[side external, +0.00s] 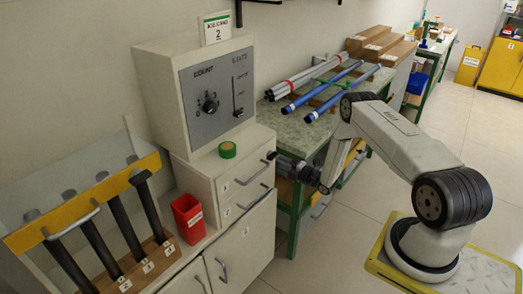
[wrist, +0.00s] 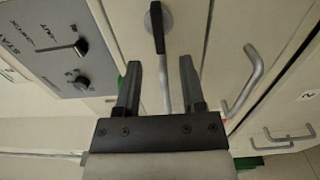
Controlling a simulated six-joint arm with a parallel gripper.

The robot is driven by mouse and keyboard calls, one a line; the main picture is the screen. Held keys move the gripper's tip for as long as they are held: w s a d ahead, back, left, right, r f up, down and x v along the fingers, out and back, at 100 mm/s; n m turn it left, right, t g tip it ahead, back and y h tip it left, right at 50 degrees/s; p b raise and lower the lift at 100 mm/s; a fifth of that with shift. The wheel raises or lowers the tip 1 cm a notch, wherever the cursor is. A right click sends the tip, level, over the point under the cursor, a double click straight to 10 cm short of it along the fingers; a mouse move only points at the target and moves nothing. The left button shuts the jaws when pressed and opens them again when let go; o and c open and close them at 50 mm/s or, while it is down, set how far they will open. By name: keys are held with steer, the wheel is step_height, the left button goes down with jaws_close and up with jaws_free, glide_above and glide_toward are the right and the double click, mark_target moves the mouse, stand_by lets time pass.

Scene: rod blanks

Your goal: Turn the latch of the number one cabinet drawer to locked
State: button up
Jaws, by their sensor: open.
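The white cabinet's upper drawer (side external: 232,185) has a grey bar handle and a label too small to read. My gripper (side external: 277,157) is at the drawer's right part and hides the latch in the side view. The black end lies beyond the fingertips.
A control box (side external: 215,92) with a knob and slider stands on the cabinet; green tape (side external: 227,150) lies before it. A drawer handle (wrist: 245,80) juts out right of my fingers. A red bin (side external: 187,218) and a bench with blue rods (side external: 330,98) flank the cabinet.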

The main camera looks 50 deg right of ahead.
steer(key=s, duration=0.2)
steer(key=shift+s, duration=0.4)
steer(key=w+a+r+m+g+h, duration=0.1)
steer(key=w+a+r+m+g, duration=0.3)
steer(key=a+r+m+g, duration=0.55)
steer(key=s+a+r+m+g, duration=0.3)
steer(key=s+a+r+m, duration=0.1)
steer(key=s+a, duration=0.4)
steer(key=s+a+r+m+g+y, duration=0.1)
steer(key=s+a+r+m+g, duration=0.2)
steer(key=s+a+r, duration=0.4)
steer(key=shift+s+a+r+m, duration=0.25)
steer(key=shift+s+a+m, duration=0.6)
steer(key=shift+s, duration=2.4)
